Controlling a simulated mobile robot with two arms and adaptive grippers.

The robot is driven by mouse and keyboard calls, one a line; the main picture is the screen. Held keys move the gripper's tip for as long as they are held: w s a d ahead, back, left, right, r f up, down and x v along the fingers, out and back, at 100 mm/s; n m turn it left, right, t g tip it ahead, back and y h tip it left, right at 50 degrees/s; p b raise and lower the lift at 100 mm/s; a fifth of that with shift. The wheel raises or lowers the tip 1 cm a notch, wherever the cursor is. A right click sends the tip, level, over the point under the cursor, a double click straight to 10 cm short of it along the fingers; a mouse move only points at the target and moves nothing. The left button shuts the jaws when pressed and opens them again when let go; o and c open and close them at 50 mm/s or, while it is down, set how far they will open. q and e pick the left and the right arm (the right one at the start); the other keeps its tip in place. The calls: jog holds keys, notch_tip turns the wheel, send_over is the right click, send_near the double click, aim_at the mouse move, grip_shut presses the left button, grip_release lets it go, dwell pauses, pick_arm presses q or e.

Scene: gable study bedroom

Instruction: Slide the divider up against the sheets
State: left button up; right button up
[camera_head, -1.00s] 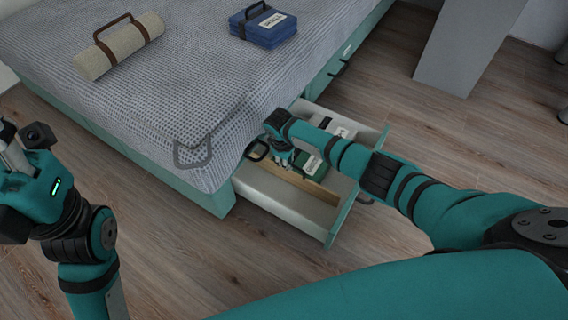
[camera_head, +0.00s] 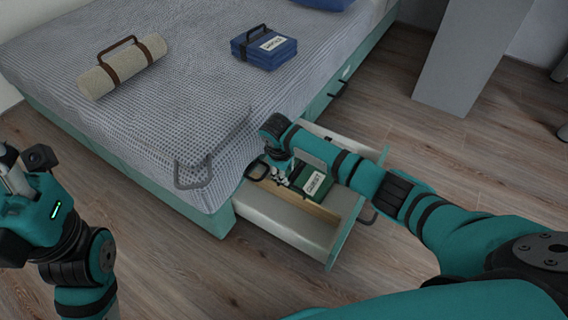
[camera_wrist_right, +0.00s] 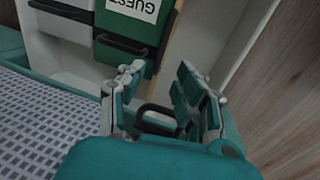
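The open drawer (camera_head: 290,225) under the bed holds a green bundle of sheets (camera_head: 313,184) with a white label, also in the right wrist view (camera_wrist_right: 138,28). A tan divider (camera_head: 318,209) stands across the drawer on the near side of the green bundle. My left gripper (camera_head: 12,165) is raised at the left edge, away from the drawer.
The bed (camera_head: 150,110) carries a beige roll (camera_head: 122,65) and a blue bundle (camera_head: 265,46). A grey panel (camera_head: 462,60) stands behind. Wooden floor is clear in front of the drawer.

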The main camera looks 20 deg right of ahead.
jog(key=r, duration=0.5)
jog(key=shift+s+a+r, duration=0.25)
jog(key=shift+s+a, duration=0.1)
jog(key=shift+a, duration=0.05)
